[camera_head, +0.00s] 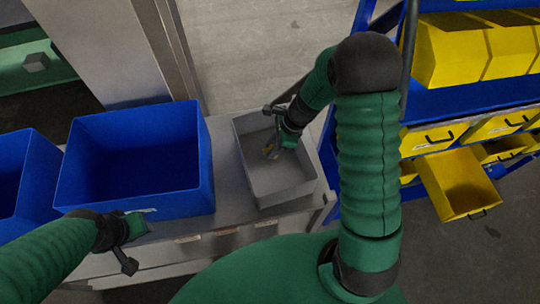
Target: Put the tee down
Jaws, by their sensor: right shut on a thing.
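My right gripper (276,144) reaches down into a grey bin (284,187) on the bench. It is shut on a small brassy piece, the tee (270,152), which is low inside the bin. The tee is small and partly hidden by the gripper, and I cannot tell whether it touches the bin floor. My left gripper (134,243) is at the lower left, in front of a blue bin, and its jaws are too unclear to read.
A large blue bin (142,205) stands left of the grey bin, with another blue bin (20,180) at the far left. A blue rack with yellow bins (455,50) stands at the right. One yellow drawer (460,190) is pulled out.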

